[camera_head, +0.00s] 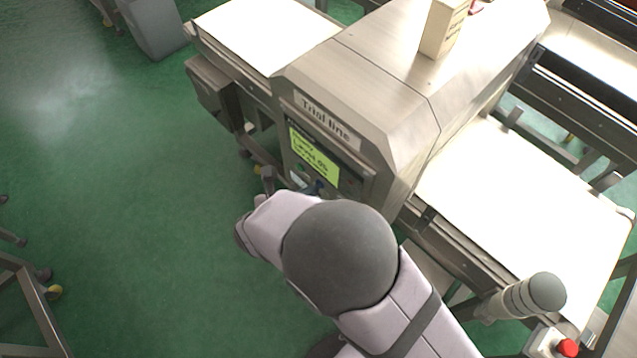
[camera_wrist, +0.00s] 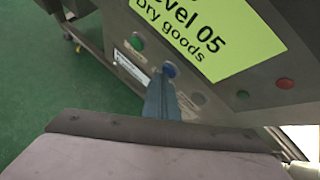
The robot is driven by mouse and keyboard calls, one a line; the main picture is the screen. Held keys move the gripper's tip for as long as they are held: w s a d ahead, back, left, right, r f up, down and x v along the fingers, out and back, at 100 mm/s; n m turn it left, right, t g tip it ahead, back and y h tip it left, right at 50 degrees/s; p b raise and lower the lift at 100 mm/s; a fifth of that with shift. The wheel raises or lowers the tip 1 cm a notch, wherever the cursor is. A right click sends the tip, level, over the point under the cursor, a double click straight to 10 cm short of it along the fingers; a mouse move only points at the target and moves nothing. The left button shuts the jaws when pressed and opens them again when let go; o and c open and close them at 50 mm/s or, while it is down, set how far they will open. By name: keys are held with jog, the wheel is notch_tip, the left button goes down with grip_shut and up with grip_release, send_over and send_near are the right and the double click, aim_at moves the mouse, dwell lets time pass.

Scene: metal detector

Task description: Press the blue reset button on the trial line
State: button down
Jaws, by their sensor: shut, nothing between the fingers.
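The trial line machine (camera_head: 385,85) is a grey metal detector housing with a "Trial line" label (camera_head: 328,120). Its control panel has a yellow-green screen (camera_head: 313,157), which reads "Level 05 Dry goods" in the wrist view (camera_wrist: 210,32). The blue button (camera_wrist: 169,69) sits below the screen, right of a green button (camera_wrist: 137,42). My gripper (camera_wrist: 164,82) is shut and empty, its fingertips just below the blue button in the wrist view. I cannot tell whether they touch it. In the head view my arm hides most of the gripper and the lower panel.
More buttons lie right along the panel: a grey one (camera_wrist: 198,98), a small green one (camera_wrist: 242,94) and a red one (camera_wrist: 285,84). A white conveyor belt (camera_head: 525,205) extends to the right. A box (camera_head: 443,27) stands on the housing.

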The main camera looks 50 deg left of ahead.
jog(key=shift+s, duration=0.7)
jog(key=shift+s, duration=0.1)
jog(key=s+p, duration=0.1)
jog(key=s, duration=0.3)
jog(key=shift+s, duration=0.4)
dwell(0.6)
